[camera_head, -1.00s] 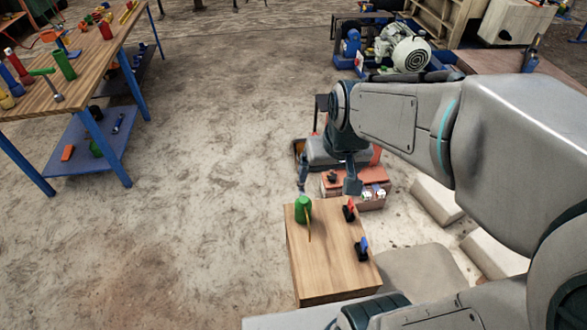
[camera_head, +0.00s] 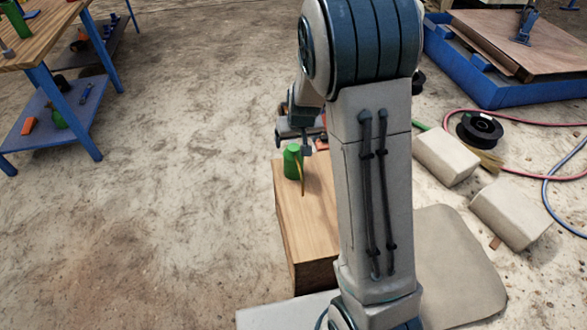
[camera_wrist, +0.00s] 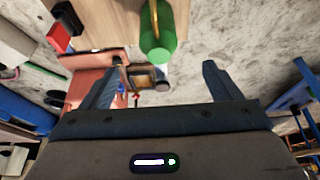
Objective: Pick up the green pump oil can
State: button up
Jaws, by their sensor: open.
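The green pump oil can (camera_head: 292,163) stands upright on the wooden block (camera_head: 303,222), near its far left corner. A thin yellowish piece slants down its right side. My gripper (camera_head: 293,145) is open, its fingers at the can's upper end in the head view. In the wrist view the can (camera_wrist: 159,38) appears ahead of my gripper (camera_wrist: 158,68), centred in line with the gap between the two spread fingers. Nothing is held. I cannot tell how far the can is from the fingertips.
A red and black item (camera_wrist: 60,35) lies on the wooden top in the wrist view; my arm hides that part in the head view. A workbench (camera_head: 45,40) with a lower shelf stands at left. Pale blocks (camera_head: 447,155) and a black reel (camera_head: 479,130) lie at right. Floor left of the block is clear.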

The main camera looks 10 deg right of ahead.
aim_at(294, 155)
jog(key=b+x, duration=0.3)
jog(key=x, duration=0.5)
jog(key=shift+w+f, duration=0.1)
jog(key=shift+f, duration=0.1)
jog(key=shift+b+x, duration=1.4)
jog(key=shift+x, duration=1.35)
jog(key=shift+w+d+r, duration=0.15)
jog(key=shift+r, duration=0.05)
jog(key=c, duration=1.3)
